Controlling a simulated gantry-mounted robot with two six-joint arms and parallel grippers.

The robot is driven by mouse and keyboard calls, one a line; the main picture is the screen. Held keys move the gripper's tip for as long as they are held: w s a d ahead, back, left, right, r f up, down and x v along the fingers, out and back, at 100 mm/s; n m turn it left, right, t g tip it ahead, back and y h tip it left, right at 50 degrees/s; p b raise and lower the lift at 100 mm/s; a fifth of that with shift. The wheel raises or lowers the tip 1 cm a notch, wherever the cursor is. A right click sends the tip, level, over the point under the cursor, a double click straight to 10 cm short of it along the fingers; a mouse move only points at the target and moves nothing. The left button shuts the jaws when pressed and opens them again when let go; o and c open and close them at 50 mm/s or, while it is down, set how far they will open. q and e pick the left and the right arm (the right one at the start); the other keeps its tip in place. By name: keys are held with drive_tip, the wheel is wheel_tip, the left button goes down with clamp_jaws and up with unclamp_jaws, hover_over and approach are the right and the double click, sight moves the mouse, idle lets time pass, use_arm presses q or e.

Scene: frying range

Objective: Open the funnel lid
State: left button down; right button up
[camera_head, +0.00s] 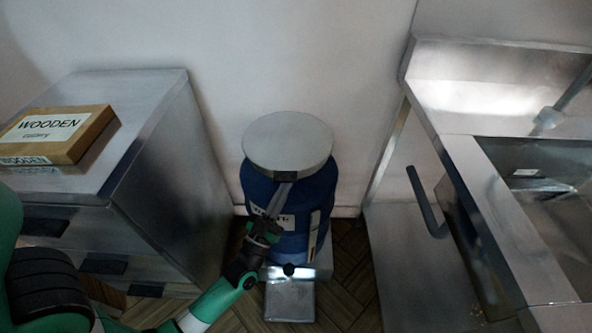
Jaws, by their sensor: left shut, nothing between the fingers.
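The funnel lid (288,143) is a round, flat grey disc. The gripper partly covers the drum's white label. The funnel itself is hidden. My right gripper is not in view.
A steel drawer cabinet (160,130) with a cardboard box (62,135) labelled "WOODEN" stands left of the drum. A steel unit with a basin (482,170) and a grey handle (426,203) stands at the right. A metal pedal (290,300) lies in front of the drum. The wall is close behind.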

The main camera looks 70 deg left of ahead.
sight(283, 176)
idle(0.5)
use_arm(q)
drive_tip(key=r+p, duration=0.1)
drive_tip(key=a+r+p, duration=0.1)
drive_tip(key=r, duration=0.1)
drive_tip(key=r+p, duration=0.2)
drive_tip(key=shift+w+a+r, duration=0.2)
drive_tip(key=shift+w+a, duration=0.1)
drive_tip(key=shift+w, duration=0.05)
drive_tip(key=shift+f, duration=0.1)
drive_tip(key=r+p, duration=0.1)
drive_tip(key=r, duration=0.1)
drive_tip(key=r+p, duration=0.1)
drive_tip(key=p, duration=0.1)
drive_tip(key=a+r+p, duration=0.1)
drive_tip(key=r, duration=0.1)
drive_tip(key=shift+w+r+p, duration=0.2)
drive_tip(key=shift+r+p, duration=0.1)
